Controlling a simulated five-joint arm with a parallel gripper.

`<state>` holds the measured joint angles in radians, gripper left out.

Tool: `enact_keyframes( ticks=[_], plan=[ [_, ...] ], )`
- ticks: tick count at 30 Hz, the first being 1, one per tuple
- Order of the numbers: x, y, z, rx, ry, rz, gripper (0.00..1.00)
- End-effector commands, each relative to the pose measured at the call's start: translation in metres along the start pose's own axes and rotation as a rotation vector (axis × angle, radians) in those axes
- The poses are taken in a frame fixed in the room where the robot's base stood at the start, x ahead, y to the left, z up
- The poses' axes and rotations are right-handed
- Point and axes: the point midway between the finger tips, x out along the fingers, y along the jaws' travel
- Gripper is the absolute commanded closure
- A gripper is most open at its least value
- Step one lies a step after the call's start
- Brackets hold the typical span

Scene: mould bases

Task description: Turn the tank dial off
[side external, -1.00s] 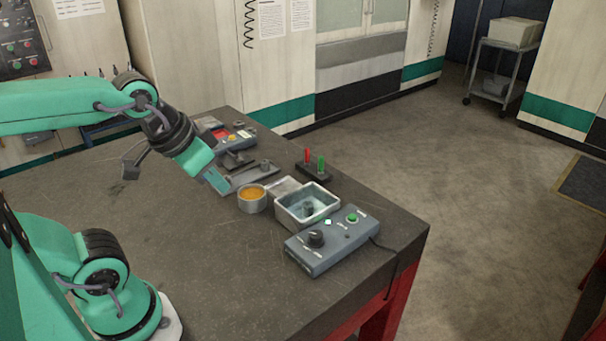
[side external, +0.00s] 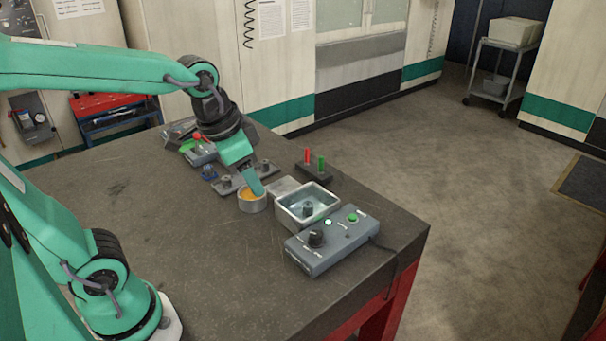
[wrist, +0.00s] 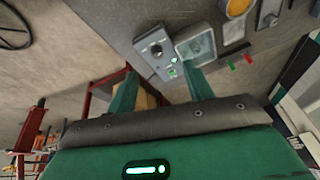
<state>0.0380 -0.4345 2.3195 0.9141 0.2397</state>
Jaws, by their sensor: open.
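The control box (side external: 332,252) is a grey box at the table's front right corner. It carries a black dial (side external: 316,238), a green button (side external: 352,217) and a small pale lit lamp; the dial's setting is too small to read. The metal tank (side external: 289,213) stands just behind the box, with clear liquid and a dark part inside. My gripper (side external: 254,182) is over the orange-filled cup, left of the tank and apart from the dial. In the wrist view my gripper (wrist: 163,82) is open and empty, with the dial (wrist: 156,50) beyond its fingers.
The orange-filled cup (side external: 251,203) is just below my gripper. A dark stand with red and green pegs (side external: 314,171) is behind the tank. A plate with grey posts (side external: 228,187) lies left of the cup. The table front left of the box is clear.

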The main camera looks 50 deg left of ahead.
Motion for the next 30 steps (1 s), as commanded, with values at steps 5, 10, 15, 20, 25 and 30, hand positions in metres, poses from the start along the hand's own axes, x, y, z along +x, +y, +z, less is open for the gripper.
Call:
enact_keyframes(
  ticks=[5, 10, 15, 20, 25, 30],
  plan=[
    [0.02, 0.0, -0.023, 0.116, -0.065, 0.025, 0.48],
    [0.042, 0.001, -0.043, 0.228, -0.119, 0.051, 0.48],
    [0.068, 0.003, -0.061, 0.338, -0.17, 0.082, 0.48],
    [0.096, 0.006, -0.075, 0.443, -0.218, 0.115, 0.48],
    [0.125, 0.01, -0.086, 0.544, -0.261, 0.151, 0.48],
    [0.144, 0.013, -0.092, 0.61, -0.287, 0.176, 0.48]
  ],
)
